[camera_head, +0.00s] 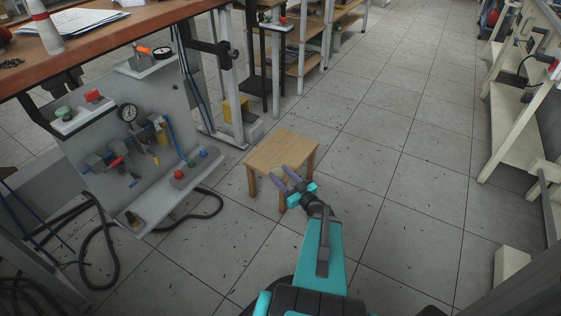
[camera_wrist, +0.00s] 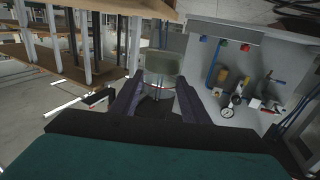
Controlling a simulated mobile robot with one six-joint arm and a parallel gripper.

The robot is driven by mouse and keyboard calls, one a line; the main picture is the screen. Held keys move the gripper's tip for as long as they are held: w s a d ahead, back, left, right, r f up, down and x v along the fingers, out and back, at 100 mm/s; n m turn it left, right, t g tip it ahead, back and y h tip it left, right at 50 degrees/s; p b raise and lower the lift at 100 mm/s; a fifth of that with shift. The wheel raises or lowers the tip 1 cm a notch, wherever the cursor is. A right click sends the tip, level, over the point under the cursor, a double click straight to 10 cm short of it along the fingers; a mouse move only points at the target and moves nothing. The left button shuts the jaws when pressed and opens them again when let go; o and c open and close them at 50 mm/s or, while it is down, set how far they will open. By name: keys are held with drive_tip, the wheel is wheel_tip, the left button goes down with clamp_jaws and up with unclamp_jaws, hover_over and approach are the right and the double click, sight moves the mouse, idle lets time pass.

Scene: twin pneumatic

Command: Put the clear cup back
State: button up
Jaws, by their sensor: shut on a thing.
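The clear cup (camera_wrist: 160,64) is a small, pale yellowish see-through piece between my fingers in the wrist view. In the head view it shows faintly at the finger tips (camera_head: 277,171). My gripper (camera_head: 281,178) is shut on it, with purple fingers on either side; the wrist view shows both fingers (camera_wrist: 160,88). In the head view the gripper appears over the front part of a small wooden stool (camera_head: 283,149). The height of the cup above the stool cannot be told. The grey pneumatic panel (camera_head: 165,185) stands to the left, with a gauge (camera_head: 127,112) and a yellow-bodied unit (camera_head: 160,130).
A workbench (camera_head: 110,35) with papers stands behind the panel at the left. Black hoses (camera_head: 85,235) lie on the floor below the panel. Wooden shelves (camera_head: 305,60) are at the back, and a pale frame (camera_head: 520,95) is at the right. The tiled floor between is clear.

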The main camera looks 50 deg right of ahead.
idle(0.3)
drive_tip(key=w+d+b, duration=0.1)
drive_tip(key=w+d, duration=0.2)
drive_tip(key=w+d+f+b, duration=0.1)
drive_tip(key=w+d, duration=0.2)
drive_tip(key=d, duration=0.1)
drive_tip(key=w+d+b, duration=0.1)
drive_tip(key=w+d, duration=0.2)
drive_tip(key=w, duration=0.1)
drive_tip(key=shift+d+f+b, duration=0.25)
drive_tip(key=shift+b, duration=0.1)
drive_tip(key=shift+w+d, duration=0.55)
drive_tip(key=shift+f+b, duration=1.2)
drive_tip(key=shift+f, duration=0.55)
drive_tip(key=shift+f, duration=0.1)
drive_tip(key=o, duration=1.2)
drive_tip(key=shift+o, duration=0.2)
